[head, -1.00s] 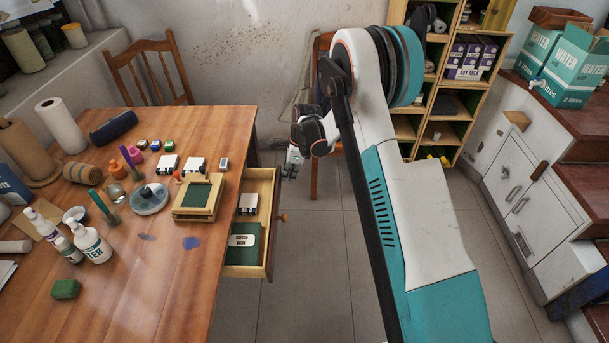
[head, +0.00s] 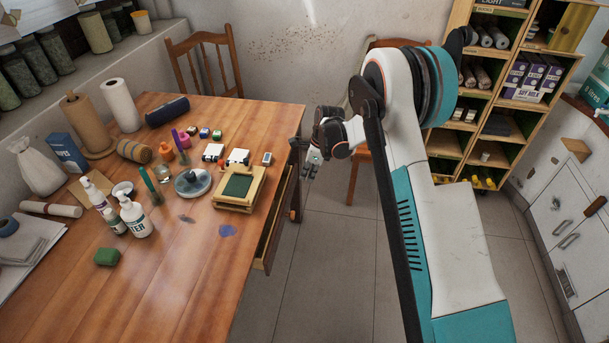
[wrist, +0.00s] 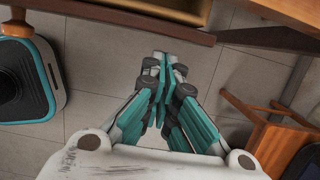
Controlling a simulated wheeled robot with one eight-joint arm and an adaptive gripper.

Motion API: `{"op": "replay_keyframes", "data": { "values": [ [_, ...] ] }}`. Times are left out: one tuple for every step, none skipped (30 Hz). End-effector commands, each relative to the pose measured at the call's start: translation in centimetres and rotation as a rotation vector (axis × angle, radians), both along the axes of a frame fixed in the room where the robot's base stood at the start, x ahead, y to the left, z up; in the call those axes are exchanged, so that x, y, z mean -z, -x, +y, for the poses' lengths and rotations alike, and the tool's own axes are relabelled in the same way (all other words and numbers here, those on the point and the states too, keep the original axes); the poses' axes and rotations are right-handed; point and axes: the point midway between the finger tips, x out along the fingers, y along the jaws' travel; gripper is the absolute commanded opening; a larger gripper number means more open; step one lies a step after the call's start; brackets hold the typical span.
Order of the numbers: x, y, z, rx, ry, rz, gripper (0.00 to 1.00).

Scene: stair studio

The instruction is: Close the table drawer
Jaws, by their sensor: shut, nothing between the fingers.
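The table drawer (head: 272,226) juts out a little from the right side of the wooden table (head: 200,262). Only a narrow strip of its inside shows, and its contents are hidden in the head view. Its round knob (head: 294,215) is on the front face and also shows in the wrist view (wrist: 14,38). The drawer's front edge (wrist: 110,14) crosses the top of the wrist view. My gripper (head: 312,165) is shut and empty, beyond the drawer's far end. In the wrist view its fingertips (wrist: 164,62) are close to the drawer front; I cannot tell whether they touch.
A wooden chair (head: 375,150) stands behind my arm, and its leg and rail show in the wrist view (wrist: 265,125). Bottles, paper rolls and a wooden frame (head: 240,188) crowd the tabletop. Shelves (head: 500,80) stand at the back right. The tiled floor (head: 325,260) beside the drawer is clear.

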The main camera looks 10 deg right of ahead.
Motion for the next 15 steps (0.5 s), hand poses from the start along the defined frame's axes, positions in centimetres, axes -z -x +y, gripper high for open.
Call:
{"op": "replay_keyframes", "data": {
  "values": [
    [0.1,0.1,-1.0,0.002,0.000,0.000,0.00],
    [0.1,0.1,-1.5,0.001,0.000,0.000,0.00],
    [0.2,0.2,-2.4,0.002,0.000,0.000,0.00],
    [0.2,0.3,-3.0,0.000,0.000,0.000,0.00],
    [-1.2,0.3,-2.8,-0.003,-0.001,-0.001,0.00],
    [-2.3,0.4,-3.0,-0.003,0.000,-0.001,0.00],
    [-3.0,0.4,-3.1,-0.003,0.000,-0.001,0.00],
    [-3.7,0.5,-3.3,-0.003,0.000,-0.001,0.00],
    [-4.5,0.6,-3.5,-0.003,0.000,-0.001,0.00],
    [-5.1,0.6,-3.7,-0.003,0.000,-0.001,0.00],
    [-5.7,0.7,-3.8,-0.002,0.000,0.000,0.00],
    [-6.4,0.7,-4.0,-0.002,0.000,0.000,0.00],
    [-6.9,0.7,-4.1,-0.002,0.000,0.000,0.00],
    [-7.4,0.8,-4.2,-0.002,0.000,0.000,0.00],
    [-7.9,0.8,-4.3,-0.003,0.000,-0.001,0.00]
  ]
}}
